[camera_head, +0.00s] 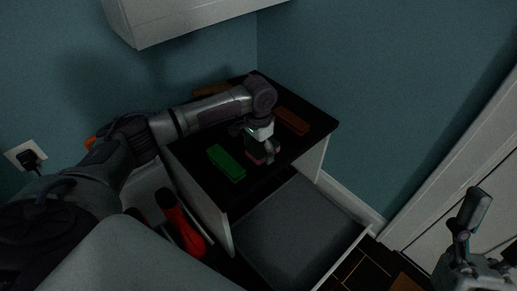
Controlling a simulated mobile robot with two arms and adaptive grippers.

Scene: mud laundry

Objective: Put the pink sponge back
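The pink sponge (257,160) is mostly hidden under my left gripper (262,150); only a dark pink edge shows, low on the black cabinet top (205,187). My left gripper points down right at the sponge. Its fingers are small and dark here, so I cannot tell whether they grip the sponge or only stand around it. My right gripper (466,225) is at the lower right, away from the cabinet, and its fingers are not clear.
A green block (227,163) lies left of my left gripper, and an orange-brown block (292,121) lies to its right. Another brown block (210,90) is at the back. A grey drawer or bin (300,230) stands open in front. A red bottle (183,225) is at lower left.

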